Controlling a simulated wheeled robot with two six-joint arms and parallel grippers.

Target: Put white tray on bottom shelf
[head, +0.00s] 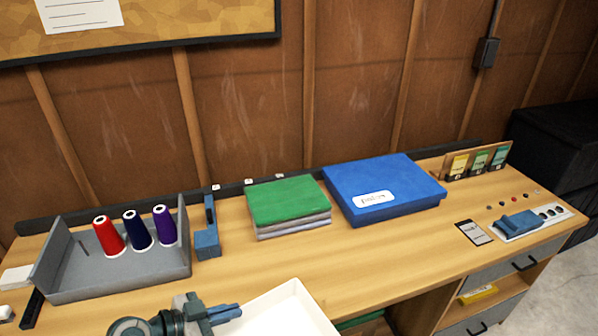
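The white tray (282,312) is at the bottom middle of the head view, over the front part of the wooden desk, its near part cut off by the frame. My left gripper (238,310) is at the tray's left side, its blue fingers close together and reaching to the rim. Whether they pinch the rim is not clear. My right gripper is not in view. An open shelf space (496,306) shows under the drawer at the lower right, with a yellow item (478,294) in it. Which shelf is the bottom one is not visible.
A grey tray (130,275) with three thread cones stands left on the desk (400,262). Behind are a blue clamp-like tool (207,243), green-topped stack (288,202) and blue box (385,188). A phone-like card (474,232) and blue device (522,222) lie right. The desk's front middle is clear.

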